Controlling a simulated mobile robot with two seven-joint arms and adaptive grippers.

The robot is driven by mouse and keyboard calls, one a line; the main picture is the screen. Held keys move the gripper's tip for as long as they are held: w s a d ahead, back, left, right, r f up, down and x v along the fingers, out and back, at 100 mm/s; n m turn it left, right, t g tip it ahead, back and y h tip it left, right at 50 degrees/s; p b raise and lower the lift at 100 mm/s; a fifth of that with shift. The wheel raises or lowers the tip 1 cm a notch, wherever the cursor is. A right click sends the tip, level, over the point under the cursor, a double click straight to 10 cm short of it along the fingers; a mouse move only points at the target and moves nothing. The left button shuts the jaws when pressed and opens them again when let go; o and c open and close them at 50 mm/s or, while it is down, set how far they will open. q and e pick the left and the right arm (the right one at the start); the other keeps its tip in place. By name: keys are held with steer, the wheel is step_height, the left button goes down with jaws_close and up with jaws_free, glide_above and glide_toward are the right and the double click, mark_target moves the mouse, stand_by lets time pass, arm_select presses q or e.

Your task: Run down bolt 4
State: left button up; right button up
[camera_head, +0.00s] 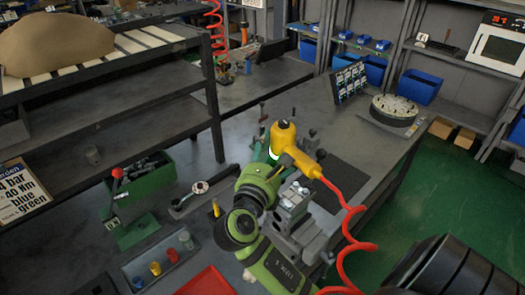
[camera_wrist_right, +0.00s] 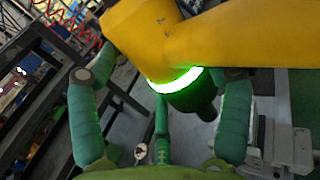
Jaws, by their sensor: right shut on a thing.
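My right gripper (camera_head: 268,152) is shut on a yellow power tool (camera_head: 290,150) with a coiled red hose. In the right wrist view, the gripper's green fingers (camera_wrist_right: 165,100) stand on either side of the yellow tool (camera_wrist_right: 150,35). A ring on the tool glows green above its dark nose. A grey metal valve block (camera_head: 292,198) sits in a fixture on the bench, close to the tool and partly behind my arm. I cannot make out bolt 4 or whether the tool's tip touches any bolt. My left gripper is not in view.
The red hose (camera_head: 345,203) curls down at the right. A green box (camera_head: 143,187), a red-handled lever (camera_head: 116,180), a tray with small coloured cups (camera_head: 155,268) and a red tray (camera_head: 208,282) are at the left. A round flange (camera_head: 394,109) stands at the back right.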

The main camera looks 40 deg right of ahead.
steer(key=shift+r, duration=0.35)
steer(key=shift+a, duration=0.1)
steer(key=shift+r+p, duration=0.1)
steer(key=shift+p, duration=0.7)
steer(key=shift+f+b, duration=0.55)
steer(key=shift+f, duration=0.15)
steer(key=shift+f+b, duration=0.75)
steer(key=shift+f, duration=1.1)
steer(key=shift+r+p, duration=0.1)
steer(key=shift+p, duration=0.85)
steer(key=shift+f+b, duration=0.4)
steer(key=shift+f, duration=0.6)
steer(key=shift+r+p, duration=0.15)
steer(key=shift+p, duration=0.35)
